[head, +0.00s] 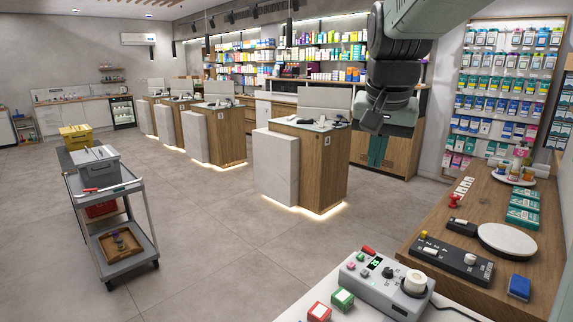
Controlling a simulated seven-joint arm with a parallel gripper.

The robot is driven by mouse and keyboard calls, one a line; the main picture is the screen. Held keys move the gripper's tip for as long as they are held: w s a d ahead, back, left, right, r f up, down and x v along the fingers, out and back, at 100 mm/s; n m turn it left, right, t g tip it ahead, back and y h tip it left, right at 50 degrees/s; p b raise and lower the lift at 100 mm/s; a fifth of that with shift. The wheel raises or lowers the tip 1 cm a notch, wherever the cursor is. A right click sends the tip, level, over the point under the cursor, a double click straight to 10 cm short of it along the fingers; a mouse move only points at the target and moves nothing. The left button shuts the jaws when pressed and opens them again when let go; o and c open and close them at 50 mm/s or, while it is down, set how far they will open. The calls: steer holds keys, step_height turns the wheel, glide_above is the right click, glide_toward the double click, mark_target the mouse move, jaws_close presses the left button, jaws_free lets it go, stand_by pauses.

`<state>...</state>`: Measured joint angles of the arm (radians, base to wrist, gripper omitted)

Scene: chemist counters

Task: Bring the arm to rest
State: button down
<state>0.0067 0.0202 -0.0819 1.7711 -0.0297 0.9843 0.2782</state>
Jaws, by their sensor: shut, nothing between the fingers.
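My arm comes down from the top right of the head view, with its dark joints folded in front of the back counter. My gripper (373,121) hangs at the lower end of the arm, up in the air over the open floor. It is shut and holds nothing.
A wooden counter (549,262) at the right bears a round white plate (507,240), a dark control panel (451,258) and teal boxes (523,217). A grey device (384,286) stands front centre. A grey trolley (127,178) is left. The middle floor is free.

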steer(key=shift+n, duration=0.4)
steer(key=s, duration=0.3)
steer(key=s+a, duration=0.1)
steer(key=shift+s+a+r, duration=0.1)
steer(key=shift+s+r, duration=0.1)
steer(key=shift+r, duration=0.1)
